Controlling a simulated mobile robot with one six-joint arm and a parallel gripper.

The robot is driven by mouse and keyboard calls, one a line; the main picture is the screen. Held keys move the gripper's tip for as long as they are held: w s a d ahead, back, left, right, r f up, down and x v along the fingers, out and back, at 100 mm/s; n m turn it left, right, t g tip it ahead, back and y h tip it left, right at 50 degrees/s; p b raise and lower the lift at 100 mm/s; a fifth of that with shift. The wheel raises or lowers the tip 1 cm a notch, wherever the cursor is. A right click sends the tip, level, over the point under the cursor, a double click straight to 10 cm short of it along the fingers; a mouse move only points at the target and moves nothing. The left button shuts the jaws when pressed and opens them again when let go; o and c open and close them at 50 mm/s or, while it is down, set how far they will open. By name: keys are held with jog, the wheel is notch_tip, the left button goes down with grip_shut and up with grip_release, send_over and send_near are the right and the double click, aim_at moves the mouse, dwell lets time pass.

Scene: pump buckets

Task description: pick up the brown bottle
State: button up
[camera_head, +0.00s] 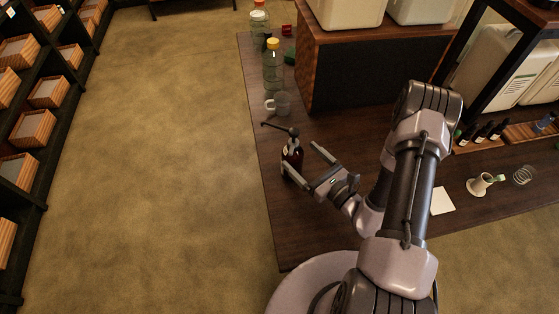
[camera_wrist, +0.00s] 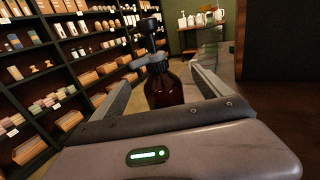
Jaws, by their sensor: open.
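The brown bottle (camera_head: 292,155) is a dark amber pump bottle with a black pump top. It stands upright near the left edge of the dark wooden table (camera_head: 340,130). My gripper (camera_head: 302,159) is open, with one finger on each side of the bottle. In the wrist view the brown bottle (camera_wrist: 167,88) shows between the two fingers of my gripper (camera_wrist: 162,85). Its lower part is hidden behind the gripper body there. I cannot tell whether either finger touches it.
A clear mug (camera_head: 279,103) and a yellow-capped bottle (camera_head: 273,62) stand behind the brown bottle. A wooden crate-like stand (camera_head: 350,70) with white containers is at the back. Open floor is at left.

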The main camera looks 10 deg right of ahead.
aim_at(300, 166)
notch_tip(300, 166, down, 5)
jog(key=shift+w+f+b, duration=0.1)
jog(key=shift+b, duration=0.65)
jog(key=x, duration=0.5)
jog(key=r+b+x, duration=0.1)
jog(key=x, duration=0.1)
jog(key=shift+w+a, duration=0.15)
jog(key=shift+a, duration=0.05)
grip_shut()
